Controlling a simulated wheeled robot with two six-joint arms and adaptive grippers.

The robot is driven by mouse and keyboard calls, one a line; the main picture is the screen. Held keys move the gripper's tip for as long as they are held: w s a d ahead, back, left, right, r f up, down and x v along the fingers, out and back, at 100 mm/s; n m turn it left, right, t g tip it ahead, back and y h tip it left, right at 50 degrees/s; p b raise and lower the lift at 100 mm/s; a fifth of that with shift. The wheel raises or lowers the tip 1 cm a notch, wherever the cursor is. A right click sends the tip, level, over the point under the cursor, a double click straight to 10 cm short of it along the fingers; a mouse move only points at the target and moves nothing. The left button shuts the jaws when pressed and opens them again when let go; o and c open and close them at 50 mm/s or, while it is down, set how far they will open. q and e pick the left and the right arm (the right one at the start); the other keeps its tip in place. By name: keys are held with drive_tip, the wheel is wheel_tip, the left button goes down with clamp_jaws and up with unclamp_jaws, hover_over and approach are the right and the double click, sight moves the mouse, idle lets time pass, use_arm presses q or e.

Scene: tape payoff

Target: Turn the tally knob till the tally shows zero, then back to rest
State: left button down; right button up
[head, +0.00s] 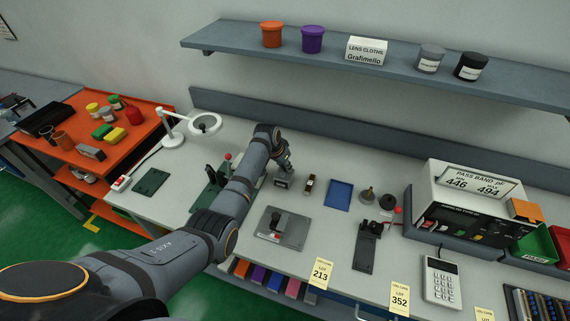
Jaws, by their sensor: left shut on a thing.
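The tally (282,183) is a small dark box with a pale face, on the bench left of the blue tray. Its figures are too small to read. My left gripper (287,170) reaches over the bench from the left, bends down and is just behind and above the tally. It is shut on what appears to be the tally knob. The knob is hidden by the fingers, so I cannot see its angle. My right gripper is not in view.
A small dark and brass item (309,186) stands close right of the tally, then the blue tray (338,195). A grey plate fixture (281,228) lies in front. A lamp (173,138) stands left, and a shelf (385,68) runs above the bench.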

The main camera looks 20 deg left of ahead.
use_arm(q)
drive_tip(key=shift+w+a+m+h+b, duration=0.15)
drive_tip(key=shift+m+h+b, duration=0.3)
drive_tip(key=shift+m, duration=1.05)
drive_tip(key=shift+g, duration=0.3)
drive_tip(key=shift+r, duration=0.1)
drive_tip(key=c, duration=1.3)
unclamp_jaws()
drive_tip(key=shift+r, duration=0.1)
drive_tip(key=v, duration=1.1)
drive_tip(key=shift+s+a+r, duration=0.2)
drive_tip(key=shift+a+r, duration=0.05)
drive_tip(key=shift+r, duration=0.05)
